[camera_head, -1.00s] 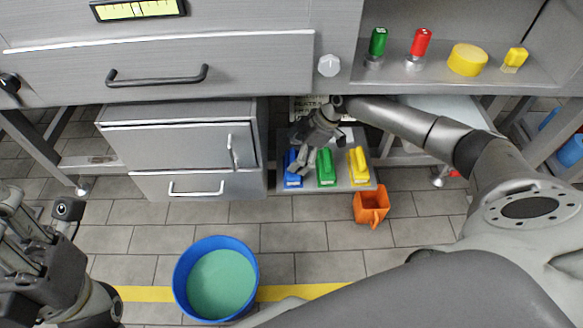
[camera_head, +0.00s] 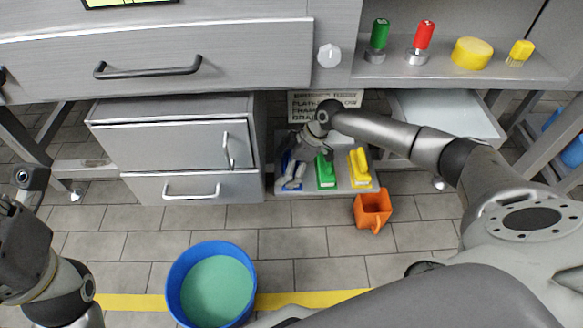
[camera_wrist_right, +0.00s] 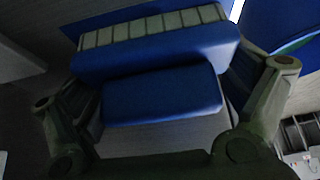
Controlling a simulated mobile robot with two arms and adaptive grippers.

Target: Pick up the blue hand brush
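The blue hand brush (camera_head: 284,184) stands at the left end of a row of brushes on a low grey tray (camera_head: 343,186). My right gripper (camera_head: 292,180) is over it and hides most of it in the head view. In the right wrist view, the brush's blue body (camera_wrist_right: 160,95) and pale bristles (camera_wrist_right: 150,27) lie between the widely spread fingers of my right gripper (camera_wrist_right: 165,105). The fingers look open around the brush; contact is hard to tell in the dark. My left gripper (camera_head: 14,215) is at the left picture edge, partly cut off, far from the brush.
A green brush (camera_head: 325,172) and a yellow brush (camera_head: 359,168) stand to the right on the tray. A grey cabinet (camera_head: 180,150) is close on the left. An orange scoop-like container (camera_head: 372,208) and a blue tub (camera_head: 173,285) are on the tiled floor.

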